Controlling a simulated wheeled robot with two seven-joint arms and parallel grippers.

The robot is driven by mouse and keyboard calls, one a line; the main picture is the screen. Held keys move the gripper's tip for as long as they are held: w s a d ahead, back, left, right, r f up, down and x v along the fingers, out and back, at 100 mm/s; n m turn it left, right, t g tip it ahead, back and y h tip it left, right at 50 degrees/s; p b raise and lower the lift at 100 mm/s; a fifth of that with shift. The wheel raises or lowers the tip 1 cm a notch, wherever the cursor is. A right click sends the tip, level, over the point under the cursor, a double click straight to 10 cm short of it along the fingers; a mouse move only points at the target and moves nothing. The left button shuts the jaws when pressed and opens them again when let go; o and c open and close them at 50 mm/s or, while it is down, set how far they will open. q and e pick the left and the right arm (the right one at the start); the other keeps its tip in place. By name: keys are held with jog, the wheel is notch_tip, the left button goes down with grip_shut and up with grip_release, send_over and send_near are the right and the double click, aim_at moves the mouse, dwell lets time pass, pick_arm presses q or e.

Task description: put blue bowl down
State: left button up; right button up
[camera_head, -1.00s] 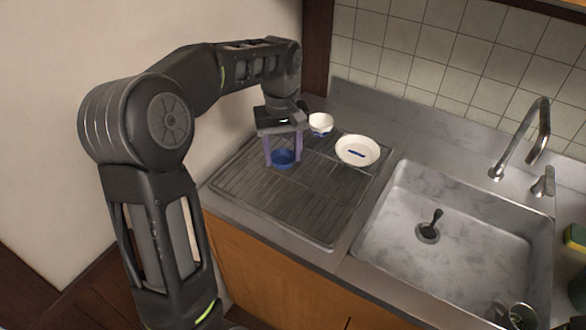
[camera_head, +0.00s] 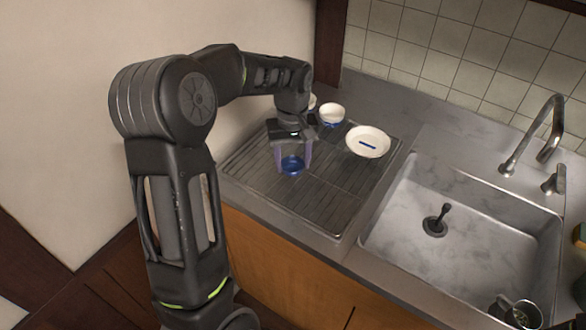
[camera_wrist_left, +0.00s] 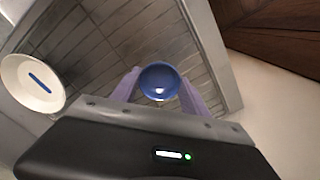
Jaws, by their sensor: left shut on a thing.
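A small blue bowl (camera_head: 292,165) is between the fingers of my left gripper (camera_head: 293,160), over the ribbed drainboard (camera_head: 330,205). The left gripper is shut on the bowl and points down. The bowl also shows in the left wrist view (camera_wrist_left: 159,80), upright between the two purple fingers, its inside facing the camera. The bowl is at or just above the drainboard; I cannot tell whether it touches. My right gripper is not in view.
A white plate with a blue mark (camera_head: 368,142) lies on the drainboard to the right. A white and blue cup (camera_head: 331,114) stands behind, with another white item partly hidden by my arm. The sink (camera_head: 460,225) is to the right. The drainboard's front is clear.

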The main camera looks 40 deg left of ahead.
aim_at(293, 169)
pick_arm(q)
jog(key=shift+f+p, duration=0.3)
jog(key=shift+f, duration=1.55)
jog(key=shift+f, duration=0.25)
jog(key=o, duration=1.4)
jog(key=shift+r, duration=0.1)
jog(key=shift+r, duration=0.1)
notch_tip(293, 169, up, 12)
jog(key=shift+r+b, duration=0.1)
jog(key=shift+b, duration=0.55)
